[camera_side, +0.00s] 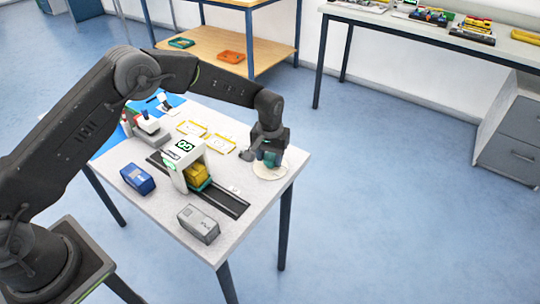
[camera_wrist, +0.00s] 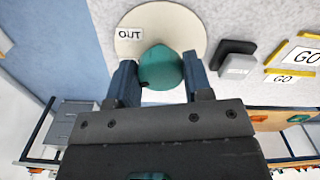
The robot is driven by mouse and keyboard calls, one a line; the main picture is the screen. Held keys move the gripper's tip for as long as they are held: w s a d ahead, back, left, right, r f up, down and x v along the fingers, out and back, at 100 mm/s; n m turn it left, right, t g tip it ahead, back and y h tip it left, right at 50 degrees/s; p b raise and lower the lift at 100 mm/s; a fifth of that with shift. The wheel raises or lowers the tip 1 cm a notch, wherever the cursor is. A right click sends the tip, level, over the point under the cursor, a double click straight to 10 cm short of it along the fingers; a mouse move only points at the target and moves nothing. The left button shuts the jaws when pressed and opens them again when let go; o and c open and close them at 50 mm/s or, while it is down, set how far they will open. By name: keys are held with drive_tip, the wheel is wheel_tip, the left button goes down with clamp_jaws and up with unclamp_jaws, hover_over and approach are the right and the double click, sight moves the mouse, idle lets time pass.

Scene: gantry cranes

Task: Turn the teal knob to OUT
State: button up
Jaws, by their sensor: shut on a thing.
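The teal knob (camera_wrist: 161,68) sits on a round cream disc (camera_wrist: 150,17) in the wrist view. A label reading OUT (camera_wrist: 130,33) lies on the disc, upside down in this view, up and left of the knob. A small dark mark shows on the knob's lower left edge. My gripper (camera_wrist: 159,62) is shut on the knob, one finger on each side. In the side view, my gripper (camera_side: 268,146) points down over the knob (camera_side: 270,158) and hides much of it. The disc (camera_side: 268,173) is at the table's right corner.
A pale gantry crane (camera_side: 172,172) stands over a dark track (camera_side: 228,202) with a yellow container (camera_side: 197,174). A blue container (camera_side: 138,179) and a grey container (camera_side: 199,223) flank the track. Yellow-edged trays (camera_side: 219,143) lie behind.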

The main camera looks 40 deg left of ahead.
sight(269, 156)
drive_tip(key=shift+m, duration=0.4)
drive_tip(key=m, duration=0.5)
drive_tip(key=shift+a, duration=0.15)
drive_tip(key=m, duration=0.6)
drive_tip(key=shift+a, duration=0.1)
idle(0.4)
drive_tip(key=o, duration=0.9)
wheel_tip(269, 156, up, 14)
drive_tip(key=shift+f, duration=0.1)
